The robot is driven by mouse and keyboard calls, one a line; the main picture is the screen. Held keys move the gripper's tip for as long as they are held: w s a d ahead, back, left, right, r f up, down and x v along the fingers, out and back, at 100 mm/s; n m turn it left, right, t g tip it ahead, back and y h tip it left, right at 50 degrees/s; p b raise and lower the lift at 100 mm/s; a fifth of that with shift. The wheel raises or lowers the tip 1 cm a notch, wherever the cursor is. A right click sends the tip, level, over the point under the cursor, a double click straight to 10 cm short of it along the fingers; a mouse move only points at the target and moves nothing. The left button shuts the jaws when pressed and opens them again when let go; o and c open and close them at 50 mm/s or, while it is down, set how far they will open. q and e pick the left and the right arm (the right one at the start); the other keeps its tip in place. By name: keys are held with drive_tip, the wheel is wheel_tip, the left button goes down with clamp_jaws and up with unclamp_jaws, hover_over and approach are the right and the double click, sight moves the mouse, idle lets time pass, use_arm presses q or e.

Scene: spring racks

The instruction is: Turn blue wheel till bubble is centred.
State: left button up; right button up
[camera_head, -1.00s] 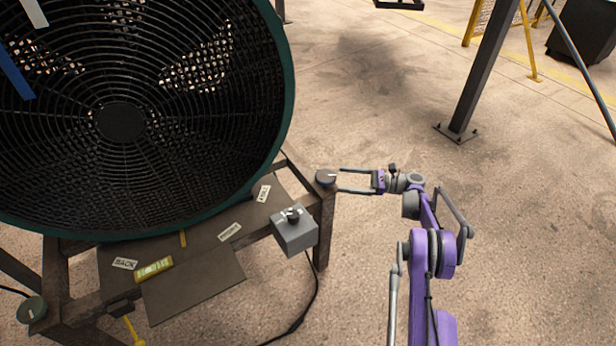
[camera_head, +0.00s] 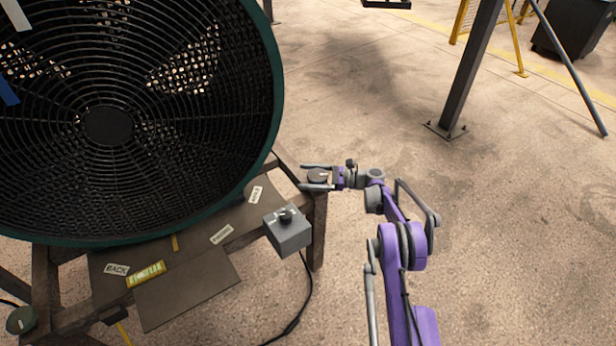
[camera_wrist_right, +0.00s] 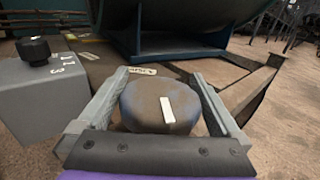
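A round, worn, bluish-grey wheel (camera_head: 318,175) with a white mark on top sits at the right corner of the fan's stand. My right gripper (camera_head: 314,178) is open, with one finger on each side of this wheel. In the right wrist view the wheel (camera_wrist_right: 160,103) lies between the fingers, and narrow gaps seem to show beside it. A yellow-green level vial (camera_head: 146,274) lies on the stand's plate near the BACK label; its bubble is too small to make out. My left gripper is out of view.
A large fan (camera_head: 110,125) fills the left. A grey box with a black knob (camera_head: 288,233) hangs in front of the stand, left of my right gripper. A green wheel (camera_head: 20,320) sits at the lower left. The floor to the right is clear around a dark post (camera_head: 470,80).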

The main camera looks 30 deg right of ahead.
drive_tip(key=c, duration=1)
drive_tip(key=shift+c, duration=0.2)
drive_tip(key=m+t+h, duration=0.3)
drive_tip(key=shift+w+d+b, duration=0.25)
drive_tip(key=shift+d+b, duration=0.05)
drive_tip(key=m+h, duration=0.1)
drive_tip(key=t+h, duration=0.1)
drive_tip(key=m+t+h, duration=0.1)
drive_tip(key=shift+w+d+m+b, duration=0.2)
drive_tip(key=shift+d+m+b, duration=0.1)
drive_tip(key=shift+b, duration=0.1)
drive_tip(key=shift+w+d+m+t+h+b, duration=0.15)
drive_tip(key=shift+m+t+h, duration=0.25)
drive_tip(key=shift+m+h, duration=0.5)
drive_tip(key=shift+d+m+t+h+b, duration=0.2)
drive_tip(key=shift+m+t+h, duration=0.25)
drive_tip(key=shift+h, duration=0.85)
drive_tip(key=shift+w+d+m+t+h+b, duration=0.1)
drive_tip(key=shift+d+m+t+h+b, duration=0.2)
drive_tip(key=shift+m+h, duration=0.65)
drive_tip(key=shift+h, duration=0.45)
drive_tip(key=o, duration=1.1)
